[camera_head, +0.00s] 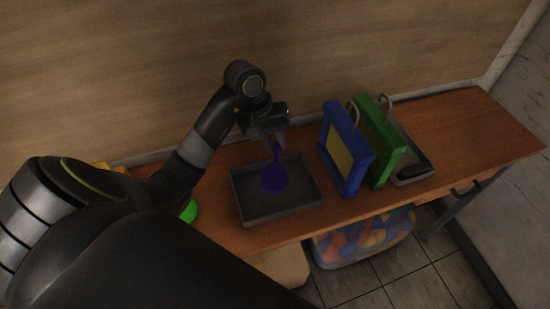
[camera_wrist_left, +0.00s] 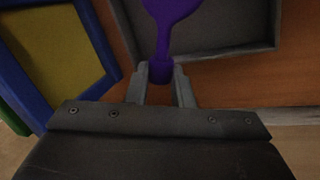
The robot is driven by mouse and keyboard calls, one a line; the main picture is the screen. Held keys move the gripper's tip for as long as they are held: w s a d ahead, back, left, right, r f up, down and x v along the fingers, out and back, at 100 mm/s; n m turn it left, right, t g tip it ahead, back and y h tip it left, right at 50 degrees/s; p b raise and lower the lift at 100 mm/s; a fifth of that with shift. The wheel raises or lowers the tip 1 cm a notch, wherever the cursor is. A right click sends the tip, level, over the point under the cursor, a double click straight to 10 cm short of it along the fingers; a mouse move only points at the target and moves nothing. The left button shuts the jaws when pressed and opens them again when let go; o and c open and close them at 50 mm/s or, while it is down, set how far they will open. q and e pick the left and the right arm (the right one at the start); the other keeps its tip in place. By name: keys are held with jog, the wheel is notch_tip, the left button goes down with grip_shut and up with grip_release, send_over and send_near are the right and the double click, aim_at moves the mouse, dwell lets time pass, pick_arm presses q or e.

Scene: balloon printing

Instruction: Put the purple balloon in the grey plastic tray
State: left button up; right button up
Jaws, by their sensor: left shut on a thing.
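The purple balloon (camera_head: 274,178) hangs by its neck from my left gripper (camera_head: 272,142), with its round body over the grey plastic tray (camera_head: 309,203). In the left wrist view, the two fingers of the left gripper (camera_wrist_left: 161,88) are shut on the neck of the balloon (camera_wrist_left: 168,12). The tray's rim (camera_wrist_left: 245,49) lies just beyond them. I cannot tell whether the balloon touches the tray's floor. My right gripper is not in view.
A blue frame (camera_head: 355,160) with a yellow panel and a green frame (camera_head: 386,152) stand right of the tray. Another grey tray (camera_head: 413,173) lies behind them. A green object (camera_head: 190,211) sits near my left arm. The table's right end (camera_head: 480,130) is clear.

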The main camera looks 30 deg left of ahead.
aim_at(275, 154)
pick_arm(q)
notch_tip(275, 154, down, 4)
jog(key=shift+f, duration=0.25)
jog(key=shift+f+b, duration=0.65)
jog(key=shift+b, duration=0.45)
jog(key=o, duration=0.7)
jog(key=shift+o, duration=1)
jog(key=shift+d+r, duration=0.1)
jog(key=shift+d, duration=0.05)
jog(key=shift+s, duration=0.1)
